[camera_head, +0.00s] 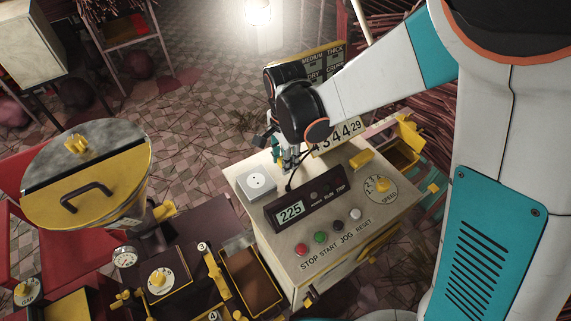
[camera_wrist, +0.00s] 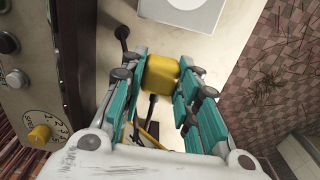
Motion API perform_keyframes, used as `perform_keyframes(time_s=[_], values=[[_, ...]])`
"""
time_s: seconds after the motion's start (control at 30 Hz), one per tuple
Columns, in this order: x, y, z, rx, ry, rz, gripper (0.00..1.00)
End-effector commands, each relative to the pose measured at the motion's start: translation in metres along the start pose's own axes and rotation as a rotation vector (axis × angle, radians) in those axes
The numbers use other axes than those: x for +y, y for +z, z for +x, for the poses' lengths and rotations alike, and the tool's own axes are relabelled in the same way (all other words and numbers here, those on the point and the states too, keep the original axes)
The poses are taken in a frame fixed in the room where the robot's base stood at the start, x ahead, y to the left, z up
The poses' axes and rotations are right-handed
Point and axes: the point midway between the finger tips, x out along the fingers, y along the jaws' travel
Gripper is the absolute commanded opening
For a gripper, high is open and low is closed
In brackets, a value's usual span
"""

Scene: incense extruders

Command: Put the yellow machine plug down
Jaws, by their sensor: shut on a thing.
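My gripper (camera_head: 287,157) is over the back left of the control box top, next to the white socket plate (camera_head: 257,185). In the wrist view its teal fingers are closed on the two sides of the yellow machine plug (camera_wrist: 162,73). The pale box top lies beyond the plug; I cannot tell whether the plug touches it. The white socket plate also shows at the top of the wrist view (camera_wrist: 182,8), apart from the plug. A dark cord (camera_head: 292,178) hangs by the gripper in the head view. The plug itself is mostly hidden there by the fingers.
The box (camera_head: 351,220) carries a display panel (camera_head: 291,212) reading 225, several coloured buttons and a yellow speed dial (camera_head: 382,185). A number sign (camera_head: 338,138) stands behind. A yellow-edged hopper (camera_head: 88,170) is at left. Bare box top surrounds the socket plate.

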Motion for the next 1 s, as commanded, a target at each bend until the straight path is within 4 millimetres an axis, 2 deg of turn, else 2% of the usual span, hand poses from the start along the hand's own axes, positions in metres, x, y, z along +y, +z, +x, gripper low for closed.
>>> perform_keyframes(time_s=[0.03, 0.1, 0.37, 0.9, 0.93, 1.0], values=[[-0.001, 0.000, 0.013, 0.000, 0.000, 0.000, 0.00], [-0.001, 0.000, 0.019, 0.000, 0.000, 0.000, 0.00], [0.000, 0.000, 0.019, 0.000, 0.000, 0.000, 0.00], [0.000, 0.000, 0.031, 0.000, 0.000, 0.000, 0.00], [0.000, 0.000, 0.031, 0.000, 0.000, 0.000, 0.36], [0.000, 0.000, 0.030, 0.000, 0.000, 0.000, 0.49]])
